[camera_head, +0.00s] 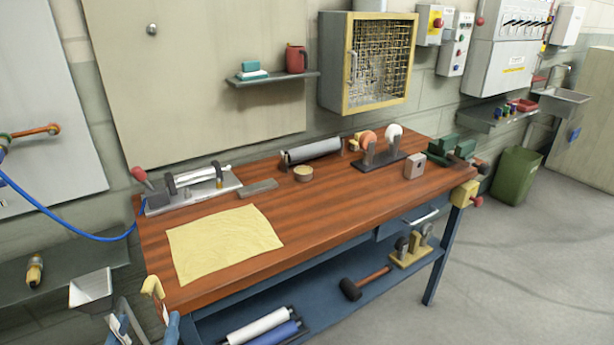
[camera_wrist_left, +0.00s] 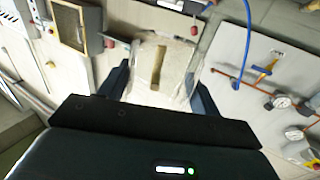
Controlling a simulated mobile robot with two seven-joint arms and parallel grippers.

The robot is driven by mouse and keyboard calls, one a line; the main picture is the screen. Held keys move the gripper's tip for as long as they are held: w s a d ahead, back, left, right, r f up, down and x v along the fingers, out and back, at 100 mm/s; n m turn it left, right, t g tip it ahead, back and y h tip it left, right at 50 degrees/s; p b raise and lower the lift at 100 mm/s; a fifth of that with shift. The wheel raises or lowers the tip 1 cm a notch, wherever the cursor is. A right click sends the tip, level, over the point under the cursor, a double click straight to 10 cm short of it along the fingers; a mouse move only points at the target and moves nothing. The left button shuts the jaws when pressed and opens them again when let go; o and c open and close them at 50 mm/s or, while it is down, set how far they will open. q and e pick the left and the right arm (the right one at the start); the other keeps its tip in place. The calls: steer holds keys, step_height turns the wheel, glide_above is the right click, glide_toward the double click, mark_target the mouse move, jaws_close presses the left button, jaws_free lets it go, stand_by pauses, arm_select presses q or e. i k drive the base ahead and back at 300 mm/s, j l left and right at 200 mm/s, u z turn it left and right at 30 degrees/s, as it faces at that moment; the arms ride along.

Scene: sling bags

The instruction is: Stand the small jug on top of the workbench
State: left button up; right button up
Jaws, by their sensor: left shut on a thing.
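In the left wrist view a pale, partly see-through body (camera_wrist_left: 145,88) sits between the two dark fingers of my left gripper (camera_wrist_left: 160,88). My left gripper is shut on it. My right gripper is in neither view.
On the bench top, a yellow cloth (camera_head: 225,240) covers the near left. The middle right top is bare. A blue hose (camera_head: 70,233) hangs at left.

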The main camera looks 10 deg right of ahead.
mark_target(326, 206)
steer(key=l+u, duration=0.1)
steer(key=l, duration=0.8)
steer(key=l+u, duration=0.1)
steer(key=l, duration=0.85)
steer(key=l+u, duration=0.1)
steer(key=l, duration=0.8)
steer(key=k+l, duration=0.15)
steer(key=l, duration=0.75)
steer(key=i+j, duration=0.1)
steer(key=i, duration=0.35)
steer(key=i+j+u, duration=0.1)
steer(key=i, duration=0.35)
